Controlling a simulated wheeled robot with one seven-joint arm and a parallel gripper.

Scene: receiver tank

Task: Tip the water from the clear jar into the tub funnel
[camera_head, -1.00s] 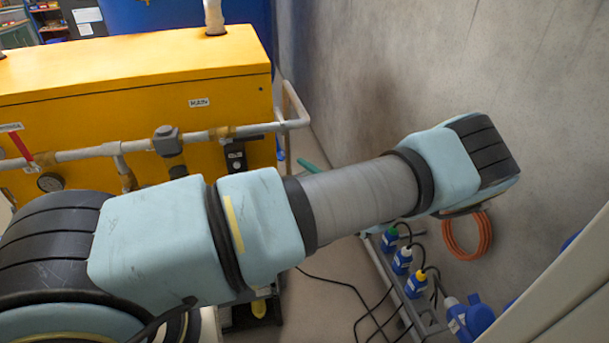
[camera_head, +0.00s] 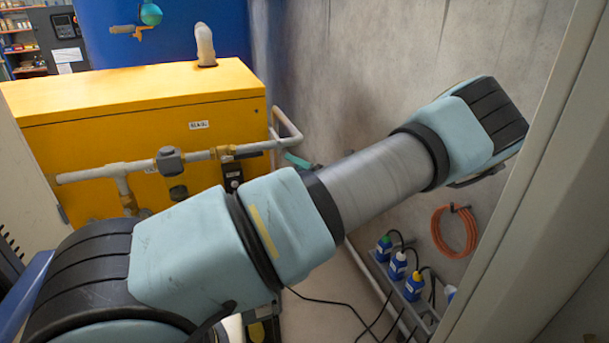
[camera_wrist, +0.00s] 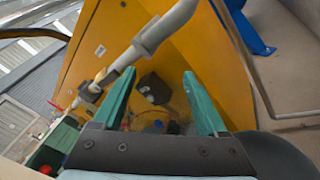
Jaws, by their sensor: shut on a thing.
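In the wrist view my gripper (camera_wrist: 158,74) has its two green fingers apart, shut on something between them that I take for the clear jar. The jar's outline and any water in it cannot be made out, nor whether it is upright or tilted. Dark and blue items show between and beyond the fingers, in front of a yellow surface. In the head view my arm crosses the picture and my gripper is not visible. I cannot make out the tub funnel in either view.
A yellow cabinet (camera_head: 140,95) with grey pipework (camera_head: 140,165) stands at the left, before a blue tank (camera_head: 170,30). A concrete wall (camera_head: 390,60) lies behind my arm. An orange hose (camera_head: 455,230) hangs there, above several blue plugs (camera_head: 398,264). A pale panel edge (camera_head: 520,190) is close on the right.

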